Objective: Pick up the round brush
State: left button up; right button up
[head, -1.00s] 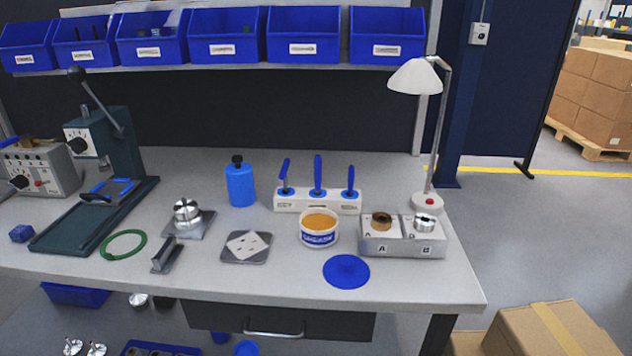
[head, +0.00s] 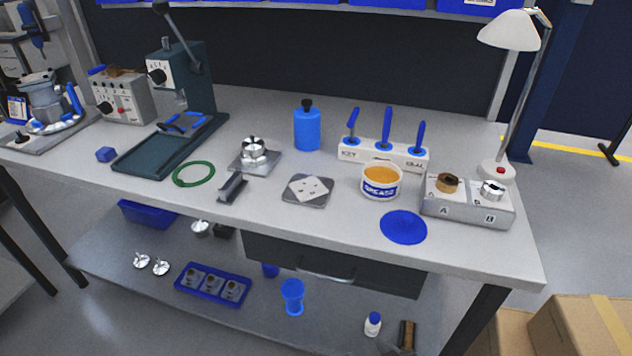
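A white holder (head: 352,153) stands toward the back right of the bench. Three tools with blue handles stand in it: a left one (head: 352,122), a middle one (head: 387,125) and a right one (head: 420,135). Their lower ends are hidden in the holder, and its labels are too small to read surely. I cannot tell whether one of them is the round brush. A dark and brown item (head: 407,335) on the lower shelf is also too unclear to name. Neither of my grippers is in view.
In front of the holder are a grease tub (head: 381,184), a blue disc (head: 403,228) and a metal plate (head: 308,190). A blue bottle (head: 307,130) stands left of it. A grey A/B block (head: 466,207) and a lamp (head: 508,32) stand right.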

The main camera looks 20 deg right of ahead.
aim_at(388, 116)
jog(key=i+j+z, duration=0.25)
jog(key=j, duration=0.4)
jog(key=i+j+z, duration=0.1)
jog(key=i+j, duration=0.15)
jog(key=i+j+z, duration=0.1)
jog(key=j, duration=0.35)
